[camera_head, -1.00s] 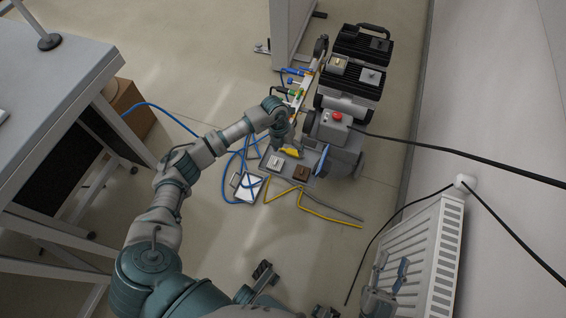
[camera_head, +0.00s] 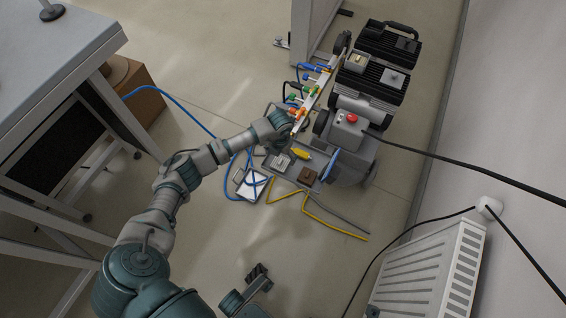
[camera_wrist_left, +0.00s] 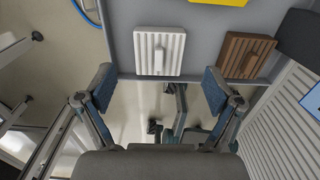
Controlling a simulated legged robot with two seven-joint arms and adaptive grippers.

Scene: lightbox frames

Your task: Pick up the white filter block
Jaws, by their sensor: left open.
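The white filter block (camera_head: 281,161) is a small ribbed square with a raised grip. It lies on a grey tray (camera_head: 325,172) on the floor. In the left wrist view the block (camera_wrist_left: 160,40) sits upper centre, near the tray's edge. My left gripper (camera_wrist_left: 159,88) is open and empty, its blue-padded fingertips apart to the left and right of the block's near edge. No contact with the block shows. In the head view my left gripper (camera_head: 282,140) is just above the block, its fingers hard to make out.
A brown ribbed block (camera_head: 308,176) lies right of the white one, and a yellow item (camera_head: 303,154) lies behind. A wheeled machine with a red button (camera_head: 351,118) stands close on the right. Blue hose (camera_head: 233,160) and yellow tubing (camera_head: 300,196) lie around the tray.

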